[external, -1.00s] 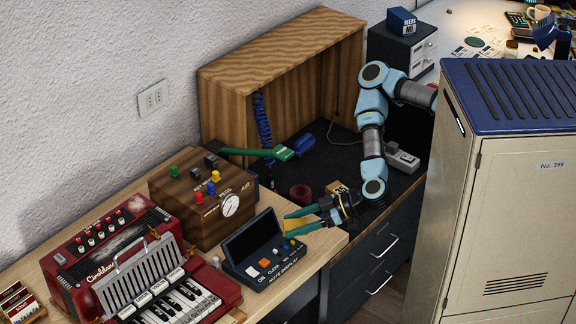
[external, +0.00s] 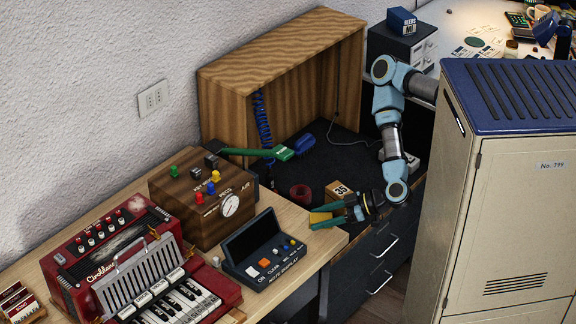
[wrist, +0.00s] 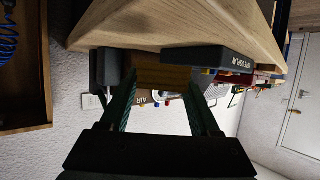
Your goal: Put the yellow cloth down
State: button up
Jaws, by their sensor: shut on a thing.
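My gripper (external: 316,217) has green fingers and is shut on the yellow cloth (external: 320,216). The cloth shows as a small yellow patch between the fingers in the external view. The gripper points left, over or near the right end of the wooden bench top; its height above the surface is hard to tell. In the wrist view, the fingers of my gripper (wrist: 165,108) reach forward, with a brownish patch between their tips that I cannot clearly tell as cloth or wooden box.
A note display box (external: 264,250) stands left of the gripper, with a wooden gauge box (external: 180,205) behind it. A red accordion (external: 130,270) lies further left. A numbered block (external: 338,191) and a red ring (external: 300,192) sit behind the gripper. A locker (external: 510,200) stands at right.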

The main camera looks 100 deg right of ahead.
jog(key=d+f+m+h, duration=0.1)
jog(key=d+m+h, duration=0.15)
jog(key=d, duration=0.95)
jog(key=m+g+h+b, duration=1)
jog(key=m+g+b, duration=0.35)
jog(key=b, duration=2.35)
send_over(309, 176)
jog(key=shift+m+y, duration=0.25)
jog(key=shift+m, duration=0.05)
notch_tip(309, 176, down, 24)
jog(key=shift+a+r, duration=0.15)
jog(key=shift+w+f, duration=0.1)
jog(key=shift+f, duration=0.1)
jog(key=shift+f, duration=0.35)
jog(key=shift+f, duration=0.1)
